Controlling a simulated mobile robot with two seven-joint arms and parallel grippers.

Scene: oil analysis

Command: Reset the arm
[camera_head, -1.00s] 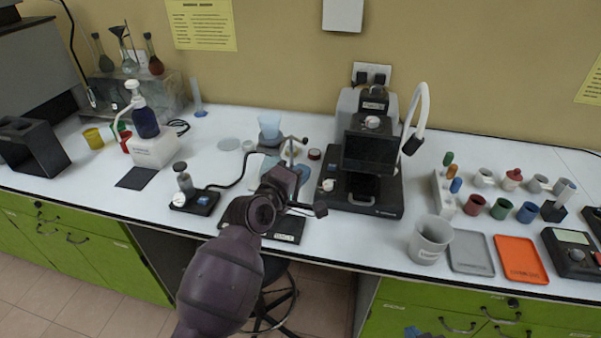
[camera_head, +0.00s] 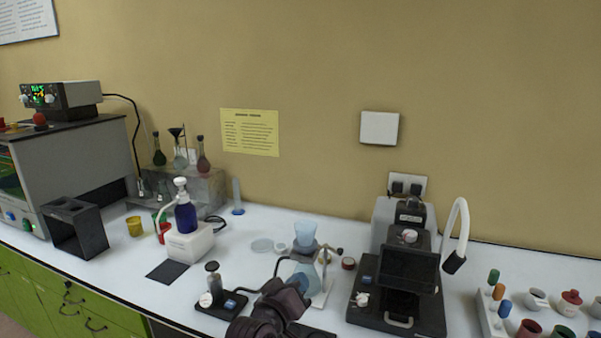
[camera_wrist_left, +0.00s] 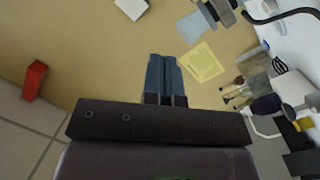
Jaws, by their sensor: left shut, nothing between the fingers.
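My left arm comes in at the bottom centre of the head view, dark purple, with its wrist in front of the bench. The left wrist view shows the left gripper (camera_wrist_left: 163,62) with its two blue fingers together and nothing between them. In that view the fingers appear against the tan wall, clear of any object. My right gripper is in neither current view.
A funnel stand with a pale blue cup (camera_head: 305,234) is behind my left arm. A black instrument (camera_head: 408,270) stands to the right. A pump bottle (camera_head: 185,215) stands left on a white block (camera_head: 190,242). Left of my arm is a small black device (camera_head: 221,304).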

